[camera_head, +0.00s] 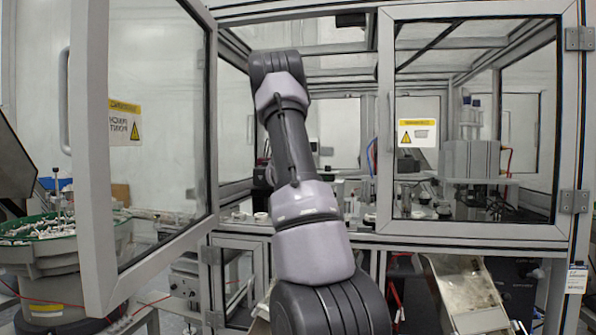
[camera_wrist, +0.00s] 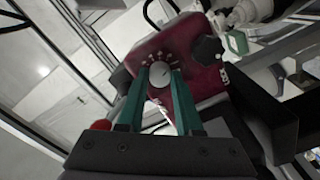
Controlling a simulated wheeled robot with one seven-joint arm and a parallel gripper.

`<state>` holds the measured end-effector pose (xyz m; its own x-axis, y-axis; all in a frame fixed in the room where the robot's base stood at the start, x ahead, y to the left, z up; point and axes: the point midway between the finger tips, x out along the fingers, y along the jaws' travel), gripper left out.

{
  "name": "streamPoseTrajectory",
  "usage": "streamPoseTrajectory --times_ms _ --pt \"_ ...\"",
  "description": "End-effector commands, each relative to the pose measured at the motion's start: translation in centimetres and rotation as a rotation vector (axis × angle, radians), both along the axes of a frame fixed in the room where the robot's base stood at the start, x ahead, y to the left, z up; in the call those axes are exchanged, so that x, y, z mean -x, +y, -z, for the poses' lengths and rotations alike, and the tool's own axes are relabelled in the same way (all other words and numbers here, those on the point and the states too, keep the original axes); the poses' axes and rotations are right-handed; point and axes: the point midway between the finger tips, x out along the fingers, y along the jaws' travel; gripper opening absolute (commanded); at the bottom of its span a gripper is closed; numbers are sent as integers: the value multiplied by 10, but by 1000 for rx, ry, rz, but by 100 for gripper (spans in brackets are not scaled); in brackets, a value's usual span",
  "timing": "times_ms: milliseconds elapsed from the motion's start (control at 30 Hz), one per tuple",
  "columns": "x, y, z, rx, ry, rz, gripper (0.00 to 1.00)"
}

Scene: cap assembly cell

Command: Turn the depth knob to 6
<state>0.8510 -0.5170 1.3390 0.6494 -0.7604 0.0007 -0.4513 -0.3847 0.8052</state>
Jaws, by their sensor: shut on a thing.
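A dark red control box (camera_wrist: 190,38) fills the upper middle of the wrist view. On its face is a round, pale grey knob (camera_wrist: 161,73) with white scale marks around its far side. The marks are too small to read, so I cannot tell the number it points to. My gripper (camera_wrist: 159,83) has two green fingers, one on each side of this knob, and is shut on it. A black lobed knob (camera_wrist: 208,50) sits to the right on the same box, clear of the fingers. In the head view my arm hides the gripper and the box.
The left cell door (camera_head: 95,160) stands open; the right door (camera_head: 478,120) with a yellow warning label is closed. A green-rimmed feeder bowl (camera_head: 40,228) with small parts stands at left. A tilted chute tray (camera_head: 465,292) is at lower right. A red round part (camera_wrist: 101,125) lies left of the fingers.

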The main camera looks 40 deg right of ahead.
Motion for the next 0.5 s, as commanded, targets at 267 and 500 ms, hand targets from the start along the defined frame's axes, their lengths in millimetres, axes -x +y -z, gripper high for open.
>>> streamPoseTrajectory --times_ms 267,500 --pt "0 0 1 82 100 0 0" --pt "0 0 1 111 133 0 0"
